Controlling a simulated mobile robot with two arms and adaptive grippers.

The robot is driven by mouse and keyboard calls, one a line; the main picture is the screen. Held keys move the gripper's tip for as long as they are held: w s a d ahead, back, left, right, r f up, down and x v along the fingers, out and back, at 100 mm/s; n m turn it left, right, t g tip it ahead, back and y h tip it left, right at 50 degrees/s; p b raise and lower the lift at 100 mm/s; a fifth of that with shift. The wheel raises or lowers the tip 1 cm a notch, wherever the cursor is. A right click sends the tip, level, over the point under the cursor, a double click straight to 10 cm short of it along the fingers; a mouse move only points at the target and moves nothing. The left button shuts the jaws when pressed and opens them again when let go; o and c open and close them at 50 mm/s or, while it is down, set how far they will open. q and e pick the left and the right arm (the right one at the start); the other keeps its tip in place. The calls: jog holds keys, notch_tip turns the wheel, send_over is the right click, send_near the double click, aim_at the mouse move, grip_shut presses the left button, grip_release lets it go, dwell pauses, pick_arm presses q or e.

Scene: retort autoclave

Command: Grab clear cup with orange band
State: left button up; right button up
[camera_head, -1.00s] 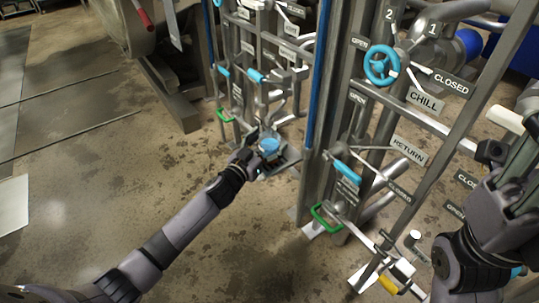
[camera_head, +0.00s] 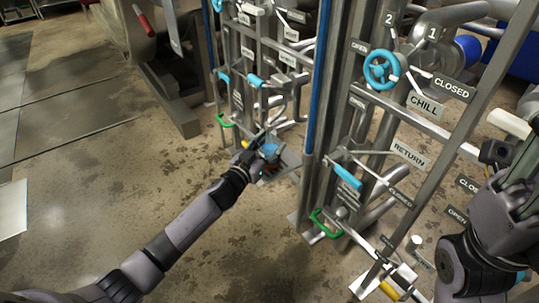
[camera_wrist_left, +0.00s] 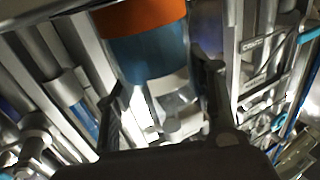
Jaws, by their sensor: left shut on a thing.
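The cup (camera_wrist_left: 150,57) fills the upper middle of the left wrist view, with an orange band at the top and a blue part below it. A clear lower part shows between the fingers. My left gripper (camera_wrist_left: 163,95) has one finger on each side of the cup and is shut on it. In the head view the cup (camera_head: 271,151) is a small bluish shape, partly hidden by my left gripper (camera_head: 262,148), low beside the pipe rack. My right gripper (camera_head: 508,205) is at the right edge; its fingers are not clear enough to judge.
A pipe rack (camera_head: 240,75) with levers and labels stands directly behind the cup. A blue vertical pipe (camera_head: 318,80) and a second rack with a blue handwheel (camera_head: 381,67) and green handle (camera_head: 326,223) stand to the right. The floor (camera_head: 90,190) on the left is open.

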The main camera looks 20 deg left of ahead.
pick_arm(q)
jog(key=c, duration=0.4)
